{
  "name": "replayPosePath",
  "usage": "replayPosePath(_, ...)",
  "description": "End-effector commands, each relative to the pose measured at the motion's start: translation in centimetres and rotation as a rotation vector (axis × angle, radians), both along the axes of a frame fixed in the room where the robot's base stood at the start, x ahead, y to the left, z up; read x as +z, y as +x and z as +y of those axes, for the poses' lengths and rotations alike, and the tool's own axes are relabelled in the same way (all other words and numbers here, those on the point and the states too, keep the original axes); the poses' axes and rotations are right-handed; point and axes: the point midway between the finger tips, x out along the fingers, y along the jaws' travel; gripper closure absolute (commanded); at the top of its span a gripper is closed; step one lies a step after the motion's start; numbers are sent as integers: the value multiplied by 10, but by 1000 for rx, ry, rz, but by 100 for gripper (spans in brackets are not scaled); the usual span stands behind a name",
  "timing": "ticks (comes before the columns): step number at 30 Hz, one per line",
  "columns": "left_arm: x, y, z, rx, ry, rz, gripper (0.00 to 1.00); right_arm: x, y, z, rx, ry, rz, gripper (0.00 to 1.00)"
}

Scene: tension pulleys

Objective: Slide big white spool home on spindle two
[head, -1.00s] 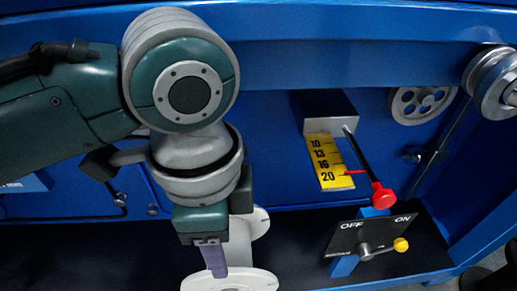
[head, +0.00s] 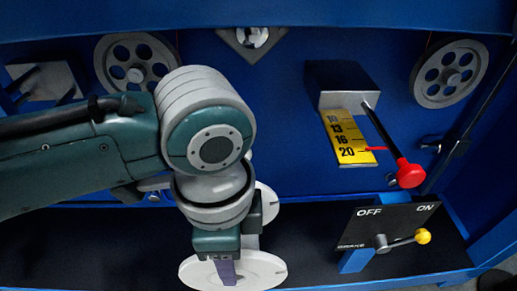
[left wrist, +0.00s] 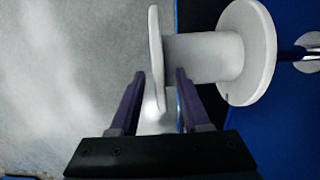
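The big white spool (head: 262,268) is low in the head view, partly hidden by my left arm. In the left wrist view the spool (left wrist: 212,58) lies on its side, with a near flange, a hub and a round far flange. My left gripper (left wrist: 160,76) has its two purple fingers on either side of the near flange, with visible gaps, so it looks open. In the head view one finger (head: 228,272) overlaps the near flange. A metal rod (left wrist: 290,53) lies beyond the far flange; I cannot tell whether the spool is on it. My right gripper is not in view.
A blue machine panel (head: 290,120) stands behind, with a yellow scale (head: 348,137), a red-knobbed lever (head: 409,173) and an OFF/ON brake plate (head: 390,225) to the right of my arm. Grey spoked wheels (head: 137,62) (head: 450,74) are higher up.

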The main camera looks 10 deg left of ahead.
Motion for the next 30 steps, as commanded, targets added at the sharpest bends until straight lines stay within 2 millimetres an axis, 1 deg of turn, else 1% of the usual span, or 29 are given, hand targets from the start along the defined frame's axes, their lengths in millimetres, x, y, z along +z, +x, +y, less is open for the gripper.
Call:
replayPosePath(1, 0, 0, 0, 0, 0, 0, 60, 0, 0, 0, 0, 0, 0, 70)
replayPosePath(9, 0, 0, 0, 0, 0, 0, 90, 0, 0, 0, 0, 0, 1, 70)
replayPosePath(12, 0, 0, 0, 0, 0, 0, 100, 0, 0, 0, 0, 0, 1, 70)
replayPosePath(30, 0, 0, 0, 0, 0, 0, 100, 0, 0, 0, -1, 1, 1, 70)
